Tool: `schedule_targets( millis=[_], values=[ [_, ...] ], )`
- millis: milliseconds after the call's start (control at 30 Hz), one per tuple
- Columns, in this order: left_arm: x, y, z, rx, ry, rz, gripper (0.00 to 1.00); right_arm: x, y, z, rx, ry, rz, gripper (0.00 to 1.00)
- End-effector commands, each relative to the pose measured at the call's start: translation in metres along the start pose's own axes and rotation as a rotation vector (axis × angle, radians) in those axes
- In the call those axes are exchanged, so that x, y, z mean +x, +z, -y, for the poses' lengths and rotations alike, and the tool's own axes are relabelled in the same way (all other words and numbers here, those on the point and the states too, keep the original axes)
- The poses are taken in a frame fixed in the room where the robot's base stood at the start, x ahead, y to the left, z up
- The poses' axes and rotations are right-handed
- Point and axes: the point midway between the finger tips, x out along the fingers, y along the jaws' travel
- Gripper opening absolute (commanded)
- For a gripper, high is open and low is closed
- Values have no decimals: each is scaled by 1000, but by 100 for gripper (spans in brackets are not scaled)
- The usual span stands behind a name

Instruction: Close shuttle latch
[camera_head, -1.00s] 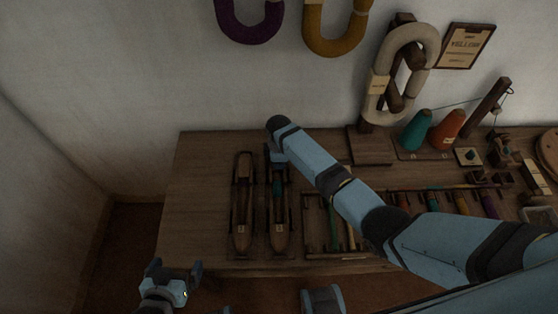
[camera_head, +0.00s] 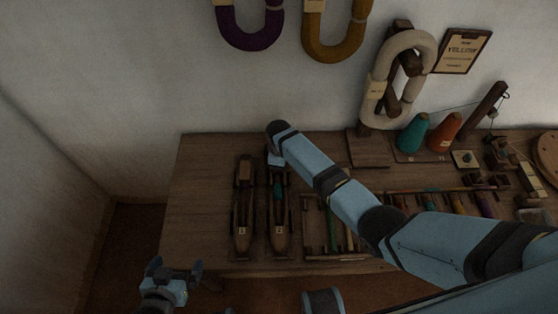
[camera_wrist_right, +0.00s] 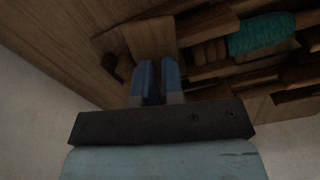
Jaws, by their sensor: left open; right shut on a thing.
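Two wooden boat-shaped shuttles lie side by side on the table: a left shuttle (camera_head: 242,222) and a right shuttle (camera_head: 279,235), which holds a teal bobbin (camera_head: 277,190). The bobbin also shows in the right wrist view (camera_wrist_right: 262,34). My right gripper (camera_wrist_right: 159,68) is at the far end of the right shuttle. Its blue fingers are close together on a flat wooden latch (camera_wrist_right: 150,38); the exact contact is hard to see. In the head view my right wrist hides that end. My left gripper (camera_head: 172,272) is open and empty, off the table's front edge.
A rack with coloured sticks (camera_head: 335,228) stands right of the shuttles. Behind are a pale yarn hank on a stand (camera_head: 382,95), a teal cone (camera_head: 413,133) and an orange cone (camera_head: 445,131). The table's left end (camera_head: 200,180) is bare.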

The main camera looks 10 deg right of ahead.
Motion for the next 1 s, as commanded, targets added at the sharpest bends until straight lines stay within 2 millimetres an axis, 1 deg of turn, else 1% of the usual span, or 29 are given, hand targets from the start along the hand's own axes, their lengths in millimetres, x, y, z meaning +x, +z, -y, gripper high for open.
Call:
schedule_targets(
  millis=[33,267,500,800,1000],
  values=[
    [-4,-6,0,5,0,-3,100,-4,0,1,41,-2,2,0],
    [-12,-10,0,14,-1,9,100,-4,0,2,260,-2,1,0],
    [-20,-21,0,14,0,11,100,-3,-1,3,487,-2,1,0],
    [-27,-34,0,14,0,3,100,-2,-2,3,765,-1,0,0],
    [-29,-38,0,14,0,2,100,-1,-2,4,915,-1,0,0]
  ],
)
